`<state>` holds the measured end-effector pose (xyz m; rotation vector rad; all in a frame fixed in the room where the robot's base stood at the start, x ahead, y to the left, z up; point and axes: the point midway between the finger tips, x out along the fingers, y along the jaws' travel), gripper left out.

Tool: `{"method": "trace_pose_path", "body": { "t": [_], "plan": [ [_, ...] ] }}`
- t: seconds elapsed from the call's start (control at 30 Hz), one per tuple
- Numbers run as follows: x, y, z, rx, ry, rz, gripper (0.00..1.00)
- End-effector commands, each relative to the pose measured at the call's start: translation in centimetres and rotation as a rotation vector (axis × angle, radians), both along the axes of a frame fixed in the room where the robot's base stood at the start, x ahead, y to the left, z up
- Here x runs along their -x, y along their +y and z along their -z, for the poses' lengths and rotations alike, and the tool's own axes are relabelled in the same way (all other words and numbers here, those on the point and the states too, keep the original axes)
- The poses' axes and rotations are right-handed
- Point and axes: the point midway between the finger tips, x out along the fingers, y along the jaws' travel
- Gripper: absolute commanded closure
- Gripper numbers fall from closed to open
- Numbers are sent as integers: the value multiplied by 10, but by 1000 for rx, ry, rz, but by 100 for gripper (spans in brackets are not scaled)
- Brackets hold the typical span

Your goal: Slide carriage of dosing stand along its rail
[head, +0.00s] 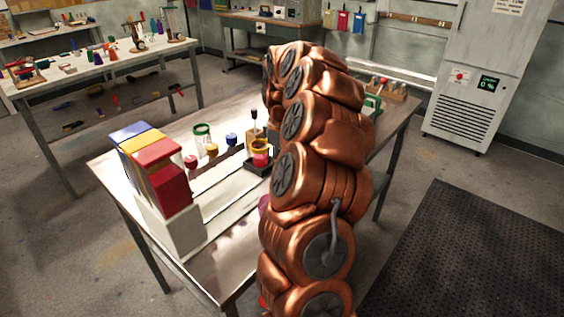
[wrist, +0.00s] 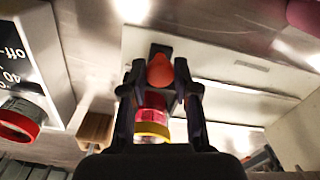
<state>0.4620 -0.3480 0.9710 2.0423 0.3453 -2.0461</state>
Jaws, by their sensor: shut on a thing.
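In the wrist view, my gripper (wrist: 160,76) is shut on a round orange-red knob (wrist: 160,70), one dark finger on each side. The knob seems to belong to the carriage, whose body is mostly hidden. A dark strip (wrist: 158,48) shows just beyond the knob. Below it, between the fingers, is a red cup with a yellow rim (wrist: 152,130). A long pale plate (wrist: 225,72) runs to the right; I cannot tell whether it is the rail. In the head view, a pink cup with a yellow rim (head: 260,155) stands on a black base (head: 257,168). My arm hides my gripper there.
The metal table (head: 215,265) also holds a box with blue, yellow and red parts (head: 165,180), a green-rimmed jar (head: 202,132) and small coloured jars. In the wrist view, a white panel marked "off" (wrist: 28,50) and a wooden block (wrist: 95,127) are close at left.

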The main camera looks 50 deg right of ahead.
Motion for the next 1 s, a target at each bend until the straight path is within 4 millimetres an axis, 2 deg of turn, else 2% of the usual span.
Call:
{"method": "trace_pose_path", "body": {
  "t": [0.17, 0.2, 0.43, 0.77, 0.87, 1.0],
  "plan": [
    [0, -4, -2, 10, -7, 5, 100],
    [0, -5, -2, 10, -7, 5, 68],
    [0, -4, -1, 8, -6, 5, 45],
    [0, -3, -3, 7, -4, 5, 45],
    [0, -3, -10, 8, -6, 5, 45],
    [-1, -3, -30, 8, -7, 6, 45]
  ]
}}
